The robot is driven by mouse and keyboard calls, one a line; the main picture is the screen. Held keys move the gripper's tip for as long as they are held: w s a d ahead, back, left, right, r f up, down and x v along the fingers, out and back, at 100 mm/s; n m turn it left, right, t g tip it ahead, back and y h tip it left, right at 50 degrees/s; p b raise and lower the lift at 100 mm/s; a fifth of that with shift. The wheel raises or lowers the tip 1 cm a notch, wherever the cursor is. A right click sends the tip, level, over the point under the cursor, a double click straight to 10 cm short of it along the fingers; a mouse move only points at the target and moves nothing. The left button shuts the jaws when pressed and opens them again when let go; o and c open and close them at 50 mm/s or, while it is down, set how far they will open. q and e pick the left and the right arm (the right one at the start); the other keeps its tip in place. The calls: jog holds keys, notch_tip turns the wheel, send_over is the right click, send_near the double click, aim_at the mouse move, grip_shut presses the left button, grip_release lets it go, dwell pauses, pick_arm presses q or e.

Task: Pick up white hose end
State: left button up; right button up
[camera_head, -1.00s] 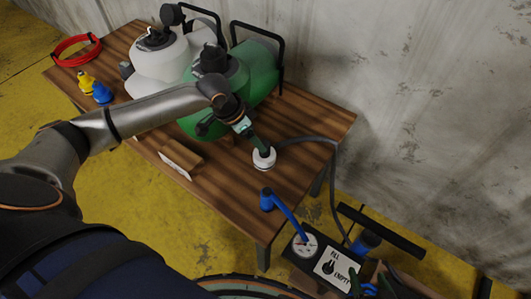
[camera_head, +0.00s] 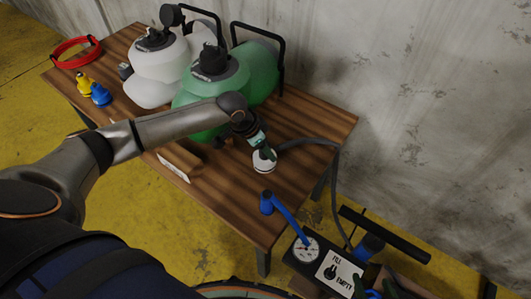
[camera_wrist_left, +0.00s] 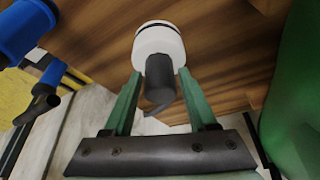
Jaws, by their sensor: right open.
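The white hose end (camera_head: 264,165) lies near the front right of the wooden table, with a dark grey hose running from it. In the left wrist view, the white hose end (camera_wrist_left: 158,42) is a round cap with a dark neck. My left gripper (camera_head: 261,152) is right at it. In the left wrist view, my left gripper (camera_wrist_left: 159,76) has its green fingers apart on either side of the dark neck, with gaps beside it. The tips reach the cap's near edge; contact is unclear. My right gripper (camera_head: 376,288) is open at the bottom right, partly cut off.
White (camera_head: 158,72) and green (camera_head: 262,72) tanks stand at the back of the table (camera_head: 315,120). A pump box with a gauge (camera_head: 306,249) and blue hose (camera_head: 284,215) is at the lower right. A red hose coil (camera_head: 76,48) lies far left. The right table end is mostly clear.

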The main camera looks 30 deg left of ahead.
pick_arm(q)
grip_shut()
dwell(0.5)
